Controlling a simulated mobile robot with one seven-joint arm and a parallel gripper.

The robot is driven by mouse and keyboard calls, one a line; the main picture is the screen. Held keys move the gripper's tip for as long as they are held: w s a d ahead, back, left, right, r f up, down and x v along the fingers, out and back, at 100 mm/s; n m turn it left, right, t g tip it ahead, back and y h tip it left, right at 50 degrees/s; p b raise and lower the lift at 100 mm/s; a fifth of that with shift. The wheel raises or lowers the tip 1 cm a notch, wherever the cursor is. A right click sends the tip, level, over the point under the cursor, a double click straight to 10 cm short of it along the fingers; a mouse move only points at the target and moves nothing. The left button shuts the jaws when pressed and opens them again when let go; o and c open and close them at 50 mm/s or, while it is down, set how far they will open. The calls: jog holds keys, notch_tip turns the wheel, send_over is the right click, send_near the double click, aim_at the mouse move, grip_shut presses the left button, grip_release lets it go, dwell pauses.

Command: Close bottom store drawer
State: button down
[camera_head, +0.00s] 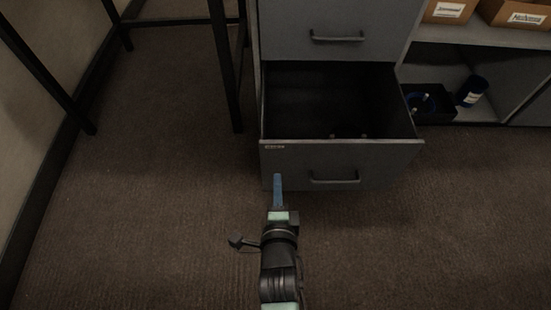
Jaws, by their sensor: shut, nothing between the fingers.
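The bottom drawer (395,165) of the grey cabinet is pulled out, and its dark inside shows from above. Its front has a bar handle (334,181) and a small label at the upper left. A few small, unclear things lie at the bottom inside. My gripper (278,178) is shut and empty. It is in front of the left part of the drawer front, left of the handle. I cannot tell whether its tip touches the front.
The drawer above (335,15) is closed, with its own handle. Dark table legs (225,65) stand left of the cabinet. A shelf unit at the right holds labelled boxes (520,14), a black bin (430,105) and a blue cylinder (471,91). The carpet is clear around my arm.

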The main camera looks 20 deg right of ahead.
aim_at(277, 147)
jog(key=b+x, duration=0.1)
jog(key=x, duration=0.1)
jog(key=b+x, duration=0.1)
jog(key=x, duration=0.2)
jog(key=b+x, duration=0.1)
jog(key=x, duration=0.1)
jog(key=shift+w+r, duration=0.25)
jog(key=shift+w, duration=0.1)
jog(key=shift+w+d+r+b, duration=0.1)
jog(key=shift+w+d+b, duration=0.15)
jog(key=shift+w+b, duration=0.35)
jog(key=shift+w, duration=0.15)
